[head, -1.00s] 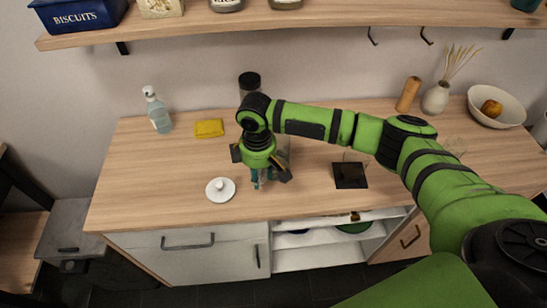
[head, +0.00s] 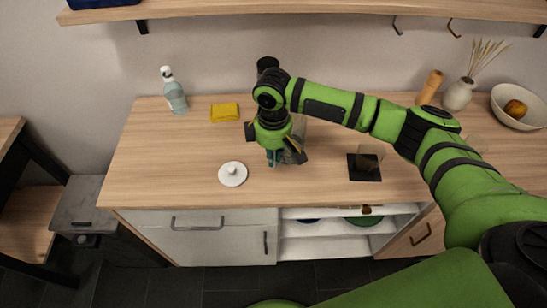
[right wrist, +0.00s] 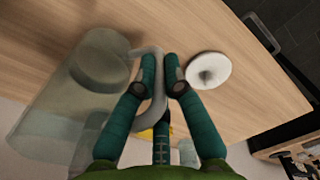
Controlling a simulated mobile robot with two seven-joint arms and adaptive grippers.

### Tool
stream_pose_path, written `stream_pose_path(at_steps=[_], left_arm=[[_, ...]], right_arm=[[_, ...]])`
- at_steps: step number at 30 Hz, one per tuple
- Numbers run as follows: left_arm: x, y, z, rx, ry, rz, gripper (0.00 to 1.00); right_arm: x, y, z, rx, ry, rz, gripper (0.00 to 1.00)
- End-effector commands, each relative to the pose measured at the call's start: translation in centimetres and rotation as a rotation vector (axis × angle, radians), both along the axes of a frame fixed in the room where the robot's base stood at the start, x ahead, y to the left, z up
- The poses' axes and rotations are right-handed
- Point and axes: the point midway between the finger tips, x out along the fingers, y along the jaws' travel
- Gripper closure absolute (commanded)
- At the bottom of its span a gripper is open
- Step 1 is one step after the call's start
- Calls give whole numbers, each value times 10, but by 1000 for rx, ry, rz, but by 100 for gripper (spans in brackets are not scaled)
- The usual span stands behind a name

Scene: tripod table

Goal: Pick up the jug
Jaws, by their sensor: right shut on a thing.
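The jug (right wrist: 72,95) is see-through and greyish, with a curved handle, and fills the left of the right wrist view. In the head view it is mostly hidden behind my right gripper (head: 277,157), with a pale part (head: 299,126) showing beside it. My right gripper's teal fingers (right wrist: 161,75) are shut on the jug's handle, one on each side of it. I cannot tell whether the jug touches the counter. My left gripper is not in view.
A white round lid (head: 232,174) with a knob lies on the wooden counter (head: 160,160), left of my gripper. Behind are a yellow sponge (head: 225,112), a bottle (head: 174,92) and a dark-topped container (head: 267,64). A black mat (head: 365,168) lies to the right. A shelf (head: 300,10) runs above.

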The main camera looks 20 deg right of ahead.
Motion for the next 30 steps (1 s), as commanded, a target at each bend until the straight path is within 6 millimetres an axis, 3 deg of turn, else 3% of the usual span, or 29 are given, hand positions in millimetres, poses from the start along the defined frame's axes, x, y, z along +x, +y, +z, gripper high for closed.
stream_pose_path(at_steps=[6, 30], left_arm=[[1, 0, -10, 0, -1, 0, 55], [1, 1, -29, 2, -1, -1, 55]], right_arm=[[1, 0, 24, 1, -6, 1, 100], [-62, -66, 76, 0, -3, -1, 100]])
